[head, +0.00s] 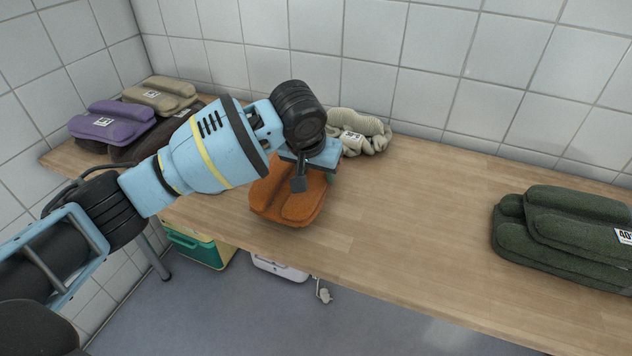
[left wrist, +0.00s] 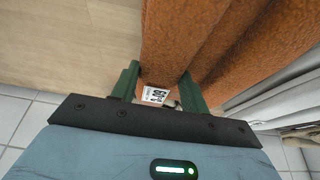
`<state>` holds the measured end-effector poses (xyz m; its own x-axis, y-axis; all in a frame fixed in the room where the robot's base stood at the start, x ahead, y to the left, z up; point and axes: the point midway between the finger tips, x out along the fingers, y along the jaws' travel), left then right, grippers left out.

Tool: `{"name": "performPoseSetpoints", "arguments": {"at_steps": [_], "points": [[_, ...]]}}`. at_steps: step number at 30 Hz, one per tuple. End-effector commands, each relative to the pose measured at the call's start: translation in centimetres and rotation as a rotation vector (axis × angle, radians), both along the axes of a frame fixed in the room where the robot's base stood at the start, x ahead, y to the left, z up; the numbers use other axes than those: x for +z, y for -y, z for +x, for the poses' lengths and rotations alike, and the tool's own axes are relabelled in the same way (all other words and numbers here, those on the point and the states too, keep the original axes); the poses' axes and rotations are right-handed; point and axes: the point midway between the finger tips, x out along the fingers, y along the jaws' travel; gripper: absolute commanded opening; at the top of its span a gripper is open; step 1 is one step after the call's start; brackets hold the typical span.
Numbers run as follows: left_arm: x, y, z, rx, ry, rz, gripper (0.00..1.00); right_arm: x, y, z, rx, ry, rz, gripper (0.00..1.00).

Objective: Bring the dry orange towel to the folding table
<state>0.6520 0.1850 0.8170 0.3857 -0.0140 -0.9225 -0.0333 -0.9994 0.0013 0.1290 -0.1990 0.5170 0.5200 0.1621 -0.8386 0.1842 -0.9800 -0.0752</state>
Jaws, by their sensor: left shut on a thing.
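The orange towel (head: 290,200) is a folded bundle at the wooden folding table (head: 400,250), near its front edge, left of the middle. My left gripper (head: 300,184) reaches over it from the left and is shut on it. In the left wrist view the orange towel (left wrist: 210,40) lies between the two green fingers of my left gripper (left wrist: 159,80), with a white printed tag between them. I cannot tell whether the towel rests on the tabletop or hangs just above it. My right gripper is not in view.
A cream towel (head: 362,130) lies just behind. Purple (head: 112,122) and beige (head: 160,94) towels lie at the left end, a dark green one (head: 565,235) at the right. The table between is clear. A green-and-yellow box (head: 198,246) stands below. Tiled walls close the back and left.

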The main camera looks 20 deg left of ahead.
Motion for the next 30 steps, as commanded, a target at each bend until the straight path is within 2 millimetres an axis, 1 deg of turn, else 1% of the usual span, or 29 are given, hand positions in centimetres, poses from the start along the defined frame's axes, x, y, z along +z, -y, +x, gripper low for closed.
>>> {"name": "performPoseSetpoints", "arguments": {"at_steps": [3,7,18,19,23,24,30], "points": [[-1.6,-0.1,-0.1,0.001,-0.003,0.003,0.10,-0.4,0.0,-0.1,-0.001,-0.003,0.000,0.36],[-3.2,0.0,-0.1,-0.001,-0.002,0.003,0.10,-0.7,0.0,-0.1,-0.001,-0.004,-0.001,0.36],[-3.4,0.0,-0.1,-0.001,-0.001,0.000,0.10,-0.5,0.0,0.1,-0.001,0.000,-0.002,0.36],[-3.5,0.0,-0.1,-0.001,-0.001,0.001,0.47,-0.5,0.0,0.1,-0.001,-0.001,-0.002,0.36],[-3.5,0.0,-0.1,-0.001,-0.001,0.001,0.65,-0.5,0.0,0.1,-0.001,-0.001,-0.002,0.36],[-3.5,0.0,-0.1,-0.001,-0.001,0.001,0.67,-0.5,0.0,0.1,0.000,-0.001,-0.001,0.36],[-3.5,0.0,-0.1,-0.001,-0.001,0.001,0.67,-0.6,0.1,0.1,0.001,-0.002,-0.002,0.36]]}}
